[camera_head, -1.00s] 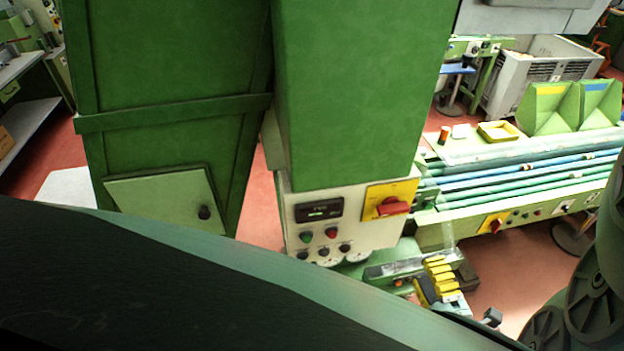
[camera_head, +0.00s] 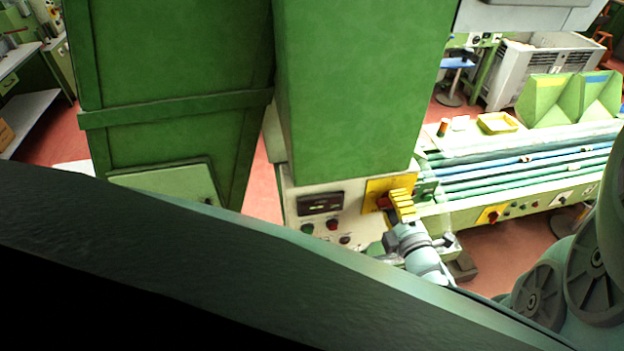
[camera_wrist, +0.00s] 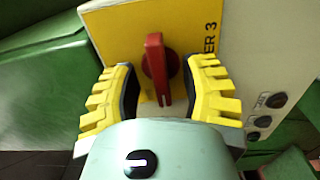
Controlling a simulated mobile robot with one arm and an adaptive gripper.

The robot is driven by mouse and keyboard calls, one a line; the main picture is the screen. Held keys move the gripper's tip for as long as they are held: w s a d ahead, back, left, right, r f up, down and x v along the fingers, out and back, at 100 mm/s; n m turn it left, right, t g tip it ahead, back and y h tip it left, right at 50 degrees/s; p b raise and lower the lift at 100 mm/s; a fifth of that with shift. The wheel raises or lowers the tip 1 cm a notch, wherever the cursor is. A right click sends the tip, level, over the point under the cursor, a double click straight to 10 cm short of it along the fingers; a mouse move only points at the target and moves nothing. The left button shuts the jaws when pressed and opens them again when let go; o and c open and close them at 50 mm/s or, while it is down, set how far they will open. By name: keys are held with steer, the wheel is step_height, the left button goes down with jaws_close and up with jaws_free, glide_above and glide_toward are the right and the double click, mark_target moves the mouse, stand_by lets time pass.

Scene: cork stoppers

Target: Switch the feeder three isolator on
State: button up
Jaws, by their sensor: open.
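The red isolator handle (camera_wrist: 155,62) sits on a yellow plate (camera_wrist: 122,28) with lettering ending "ER 3"; the rest of the label is hidden. The handle's long bar lies parallel to the lettering. My gripper (camera_wrist: 160,80) is open, its yellow ribbed fingers on either side of the handle, with gaps visible on both sides. I cannot tell whether the fingertips reach the handle's depth. In the head view my gripper (camera_head: 402,200) is in front of the plate (camera_head: 374,187), and part of the red handle (camera_head: 383,203) shows at its left.
The cream control panel (camera_head: 296,208) also carries a dark display (camera_head: 320,203) and push buttons (camera_head: 332,224). A green cabinet (camera_head: 170,140) stands at the left. A long machine bed with pipes (camera_head: 500,175) runs off to the right, with another red switch (camera_head: 493,214) on it.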

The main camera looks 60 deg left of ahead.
steer(key=shift+w+a, duration=0.1)
steer(key=shift+a, duration=0.3)
jaws_close()
stand_by(0.4)
